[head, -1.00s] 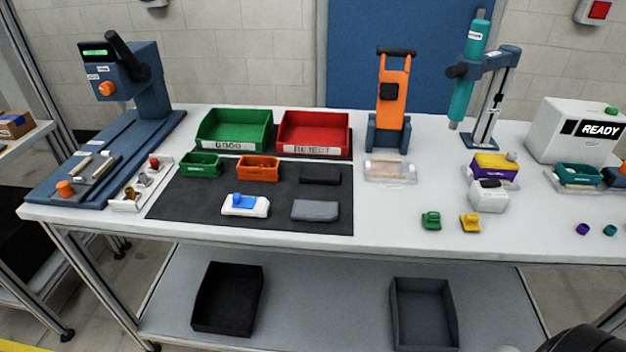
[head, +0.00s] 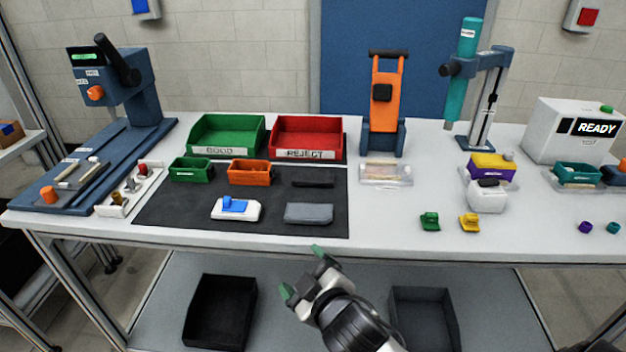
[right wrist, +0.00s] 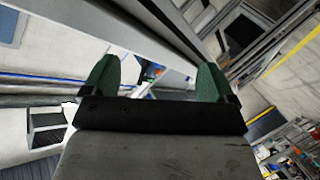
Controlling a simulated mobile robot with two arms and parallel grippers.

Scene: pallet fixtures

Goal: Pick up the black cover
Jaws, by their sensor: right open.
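The black cover (head: 312,178) lies on the dark mat (head: 270,222), right of the orange bin and behind the grey cover (head: 309,213). It is dark on dark, so its outline is faint. My right gripper (head: 304,272) is in front of the table's front edge, below and nearer than the mat, apart from the cover. Its green fingertips are spread and empty; they also show apart in the right wrist view (right wrist: 156,80). The black cover is not clear in the right wrist view. My left gripper is not in view.
A white block with a blue top (head: 236,209) sits on the mat. Small green (head: 191,170) and orange (head: 249,173) bins stand left of the cover, with GOOD (head: 226,136) and REJECT (head: 306,138) trays behind. A clear case (head: 386,174) lies to the right. The table's front edge is near my gripper.

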